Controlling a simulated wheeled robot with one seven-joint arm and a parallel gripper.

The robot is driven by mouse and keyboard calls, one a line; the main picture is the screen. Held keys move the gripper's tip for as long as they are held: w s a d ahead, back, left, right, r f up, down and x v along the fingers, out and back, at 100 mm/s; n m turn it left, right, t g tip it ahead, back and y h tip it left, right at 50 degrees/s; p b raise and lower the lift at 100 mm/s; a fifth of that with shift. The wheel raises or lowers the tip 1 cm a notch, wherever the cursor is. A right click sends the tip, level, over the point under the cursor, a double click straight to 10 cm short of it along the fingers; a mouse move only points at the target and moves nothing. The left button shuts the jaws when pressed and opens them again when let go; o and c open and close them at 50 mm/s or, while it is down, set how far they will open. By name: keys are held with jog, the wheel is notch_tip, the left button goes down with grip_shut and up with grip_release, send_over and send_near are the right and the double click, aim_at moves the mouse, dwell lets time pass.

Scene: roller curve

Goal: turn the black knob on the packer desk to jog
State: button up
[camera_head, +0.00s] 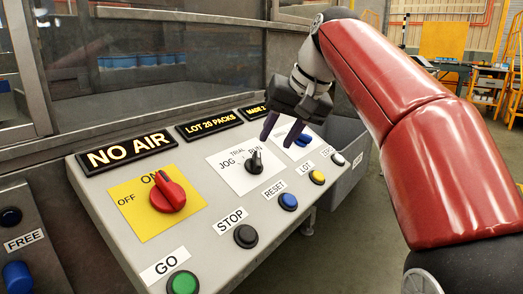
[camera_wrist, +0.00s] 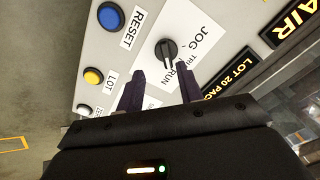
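The black knob (camera_head: 255,163) sits on a white plate (camera_head: 232,174) marked JOG, TRIAL and RUN on the sloping packer desk (camera_head: 215,215). Its grip stands roughly upright in the head view, tipped towards RUN; JOG is to its left. The knob also shows in the wrist view (camera_wrist: 166,50), just beyond my fingertips. My gripper (camera_head: 277,141) is open and empty, with its two dark fingers apart. It hangs above and to the right of the knob in the head view, and the knob is not between the fingers. Whether a finger touches the desk cannot be told.
A red switch (camera_head: 168,196) on a yellow plate is left of the knob. Blue RESET (camera_head: 288,201), black STOP (camera_head: 246,236) and yellow LOT (camera_head: 317,177) buttons line the front. Lit signs (camera_head: 126,153) stand along the back edge. A blue control (camera_head: 303,140) is right of the knob.

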aim_at(259, 158)
jog(key=x, duration=0.2)
jog(key=b+x, duration=0.1)
jog(key=x, duration=0.2)
jog(key=a+b+x, duration=0.1)
jog(key=x, duration=0.1)
jog(key=shift+w+r, duration=0.1)
jog(key=shift+w, duration=0.3)
grip_shut()
